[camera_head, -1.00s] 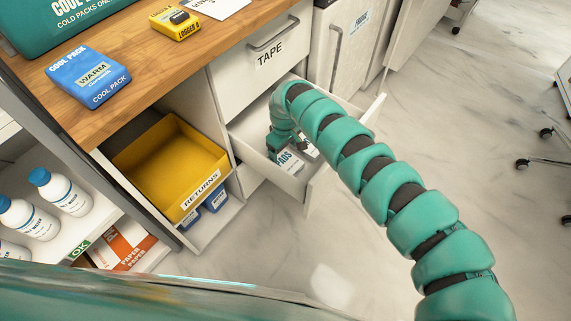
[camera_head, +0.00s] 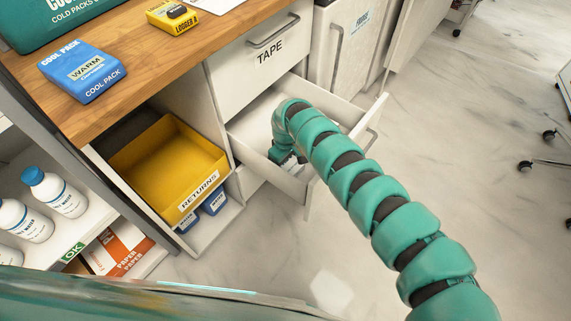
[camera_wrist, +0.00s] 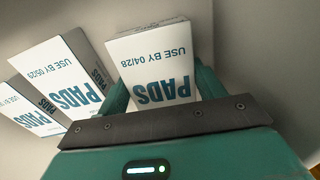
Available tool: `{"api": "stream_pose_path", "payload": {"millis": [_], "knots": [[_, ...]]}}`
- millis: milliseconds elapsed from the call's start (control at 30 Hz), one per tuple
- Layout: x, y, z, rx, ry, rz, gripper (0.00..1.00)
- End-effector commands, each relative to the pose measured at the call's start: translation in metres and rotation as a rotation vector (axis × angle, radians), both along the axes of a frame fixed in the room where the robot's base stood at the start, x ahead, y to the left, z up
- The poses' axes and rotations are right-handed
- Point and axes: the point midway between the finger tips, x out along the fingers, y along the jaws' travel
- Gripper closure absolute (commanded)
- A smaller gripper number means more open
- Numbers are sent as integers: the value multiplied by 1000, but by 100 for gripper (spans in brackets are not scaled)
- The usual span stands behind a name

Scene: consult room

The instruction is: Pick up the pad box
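In the wrist view a white pad box (camera_wrist: 155,65) marked "PADS" and "USE BY 04/28" stands between the two teal fingers of my gripper (camera_wrist: 165,85). The fingers flank its sides closely, and I cannot tell whether both press on it. Two more pad boxes lie to its left, one marked "USE BY 05/29" (camera_wrist: 62,75) and another at the edge (camera_wrist: 25,108). In the head view my gripper (camera_head: 287,160) is down inside the open drawer (camera_head: 246,135), and the arm hides most of the boxes.
The closed TAPE drawer (camera_head: 262,75) is directly above the open one. A yellow RETURNS bin (camera_head: 165,170) sits left of it. The wooden counter (camera_head: 130,50) holds a blue cool pack (camera_head: 82,72) and a yellow logger (camera_head: 172,18).

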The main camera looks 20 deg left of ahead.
Motion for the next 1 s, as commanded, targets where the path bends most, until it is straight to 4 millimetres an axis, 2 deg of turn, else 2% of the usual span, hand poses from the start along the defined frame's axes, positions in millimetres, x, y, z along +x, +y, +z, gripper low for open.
{"api": "stream_pose_path", "payload": {"millis": [33, 100, 333, 433, 800, 1000], "knots": [[0, 0, 0, 0, 0, 0, 43], [0, 0, 0, 0, 0, 0, 54], [0, 0, 1, 0, 0, 0, 55], [1, 0, 7, 1, 0, 0, 55], [2, -1, 74, 1, -1, -1, 55], [2, -1, 101, 2, -2, -14, 55]]}}
